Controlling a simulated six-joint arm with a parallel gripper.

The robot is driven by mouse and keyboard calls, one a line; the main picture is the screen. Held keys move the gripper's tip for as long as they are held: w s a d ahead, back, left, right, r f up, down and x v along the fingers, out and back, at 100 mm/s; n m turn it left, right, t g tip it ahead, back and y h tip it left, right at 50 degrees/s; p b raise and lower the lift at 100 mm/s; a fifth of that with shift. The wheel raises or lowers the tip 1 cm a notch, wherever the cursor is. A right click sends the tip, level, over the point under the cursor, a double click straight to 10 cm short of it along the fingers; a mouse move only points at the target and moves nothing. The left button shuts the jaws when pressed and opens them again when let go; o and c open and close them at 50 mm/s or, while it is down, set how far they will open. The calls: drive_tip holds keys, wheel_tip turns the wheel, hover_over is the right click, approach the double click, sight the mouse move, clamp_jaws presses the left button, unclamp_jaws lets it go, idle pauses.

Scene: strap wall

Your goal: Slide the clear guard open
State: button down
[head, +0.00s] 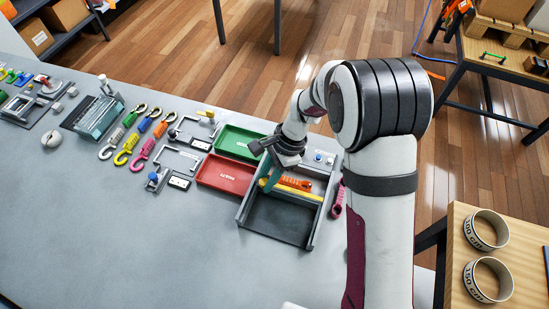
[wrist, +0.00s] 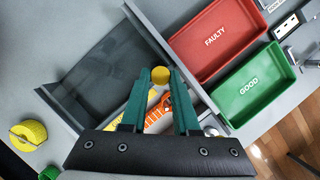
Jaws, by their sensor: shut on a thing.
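My gripper (head: 266,186) reaches down into the grey-railed station (head: 240,212), near its left side. An orange piece (head: 296,183) and a yellow piece (head: 300,192) show behind that part. The fingers partly hide both in the wrist view.
A red FAULTY tray (head: 226,175) and a green GOOD tray (head: 238,142) stand close on the left. Several coloured hooks (head: 137,145) lie farther left. A pink piece (head: 338,197) lies to the right of the station. The bench (head: 130,240) in front is clear.

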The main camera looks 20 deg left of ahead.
drive_tip(key=shift+s, duration=1.1)
drive_tip(key=c, duration=0.7)
unclamp_jaws()
drive_tip(key=shift+w+r, duration=0.2)
drive_tip(key=shift+r, duration=0.1)
drive_tip(key=v, duration=1.5)
drive_tip(key=shift+s+r, duration=0.1)
